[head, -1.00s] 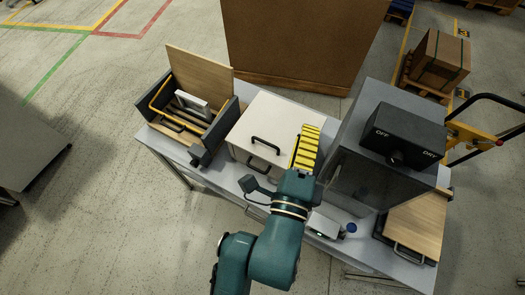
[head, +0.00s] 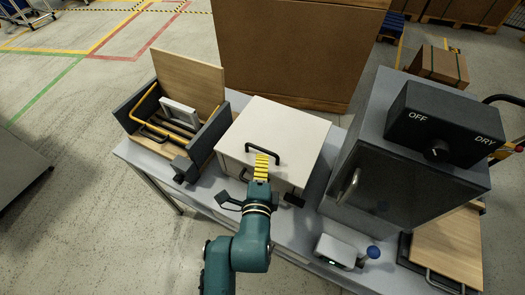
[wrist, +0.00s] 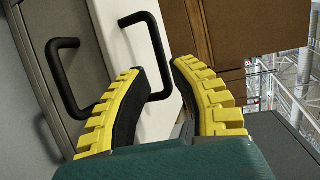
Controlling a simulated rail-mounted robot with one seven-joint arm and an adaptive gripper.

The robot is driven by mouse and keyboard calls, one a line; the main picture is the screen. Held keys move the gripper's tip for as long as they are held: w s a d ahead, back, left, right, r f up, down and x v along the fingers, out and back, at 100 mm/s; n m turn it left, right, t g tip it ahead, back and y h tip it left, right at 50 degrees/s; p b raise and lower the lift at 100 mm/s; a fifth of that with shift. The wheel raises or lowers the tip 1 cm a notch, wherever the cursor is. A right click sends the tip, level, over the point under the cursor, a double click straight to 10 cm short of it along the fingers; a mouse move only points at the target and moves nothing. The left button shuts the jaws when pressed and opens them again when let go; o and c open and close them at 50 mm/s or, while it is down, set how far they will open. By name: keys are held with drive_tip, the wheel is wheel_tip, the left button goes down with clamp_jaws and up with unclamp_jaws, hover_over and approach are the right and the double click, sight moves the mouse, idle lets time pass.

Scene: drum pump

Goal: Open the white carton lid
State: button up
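The white carton (head: 300,130) stands mid-table with its lid closed. A black handle (head: 270,149) sits on top of the lid, and it also shows in the wrist view (wrist: 158,50). A second black handle (wrist: 63,80) is on the grey-looking front face, partly behind a finger. My gripper (wrist: 158,68) has yellow ribbed fingers with dark pads, spread apart with a gap between the tips. In the head view my gripper (head: 262,160) is at the front edge of the lid, close to the lid handle. The handle lies across the gap in the wrist view; contact cannot be told.
An open wooden-lidded box (head: 190,90) with a yellow rail stands left. A dark cabinet with an OFF/DRY knob box (head: 445,120) stands close on the right. A small white device (head: 338,250) lies at the front. A large brown carton (head: 295,45) rises behind.

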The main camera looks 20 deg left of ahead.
sight(262, 150)
drive_tip(key=x, duration=0.5)
drive_tip(key=shift+w+a+f+b, duration=0.1)
drive_tip(key=shift+w+a+b, duration=0.05)
drive_tip(key=shift+w+b, duration=0.25)
drive_tip(key=shift+s, duration=0.1)
drive_tip(key=shift+c, duration=0.4)
clamp_jaws()
